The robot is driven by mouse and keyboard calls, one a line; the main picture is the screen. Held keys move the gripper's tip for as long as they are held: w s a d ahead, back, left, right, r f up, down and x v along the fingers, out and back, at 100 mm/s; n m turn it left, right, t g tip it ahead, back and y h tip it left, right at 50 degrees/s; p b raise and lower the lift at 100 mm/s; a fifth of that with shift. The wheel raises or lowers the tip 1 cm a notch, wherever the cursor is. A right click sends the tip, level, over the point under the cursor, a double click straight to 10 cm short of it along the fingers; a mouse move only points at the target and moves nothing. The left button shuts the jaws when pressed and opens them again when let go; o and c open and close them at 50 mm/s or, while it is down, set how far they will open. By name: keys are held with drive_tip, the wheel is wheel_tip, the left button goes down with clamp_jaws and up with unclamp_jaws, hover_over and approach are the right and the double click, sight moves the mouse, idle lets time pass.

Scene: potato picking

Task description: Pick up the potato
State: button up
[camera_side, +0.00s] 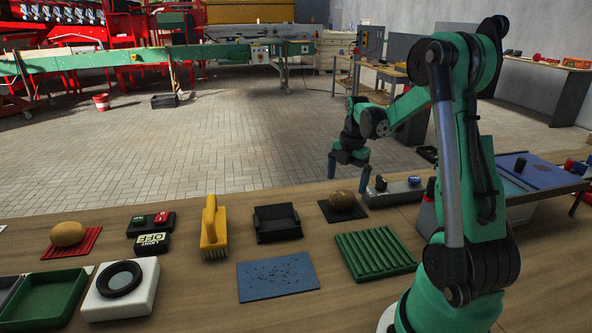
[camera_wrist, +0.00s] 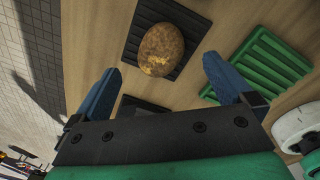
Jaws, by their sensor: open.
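A brown potato (camera_side: 343,199) lies on a small black mat (camera_side: 327,211) on the wooden bench. The wrist view shows a potato (camera_wrist: 162,50) with a yellowish patch on a dark ribbed mat (camera_wrist: 196,30). My gripper (camera_side: 348,174) hangs above the bench over the black-mat potato, fingers down, open and empty. In the wrist view its two blue fingers (camera_wrist: 162,66) are spread wide, with the potato between and beyond their tips. They appear clear of it. A second, paler potato (camera_side: 67,234) lies on a red ribbed mat (camera_side: 88,245) at the left.
A green ribbed mat (camera_side: 375,256) lies in front of the black mat. A black holder (camera_side: 277,223) and a yellow brush (camera_side: 214,228) stand to its left. A grey box with knobs (camera_side: 396,193) is close on its right. A blue mat (camera_side: 278,277) lies nearer.

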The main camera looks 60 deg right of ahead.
sight(344, 193)
drive_tip(key=shift+w+f, duration=0.15)
drive_tip(key=shift+f, duration=2.3)
drive_tip(key=c, duration=1.3)
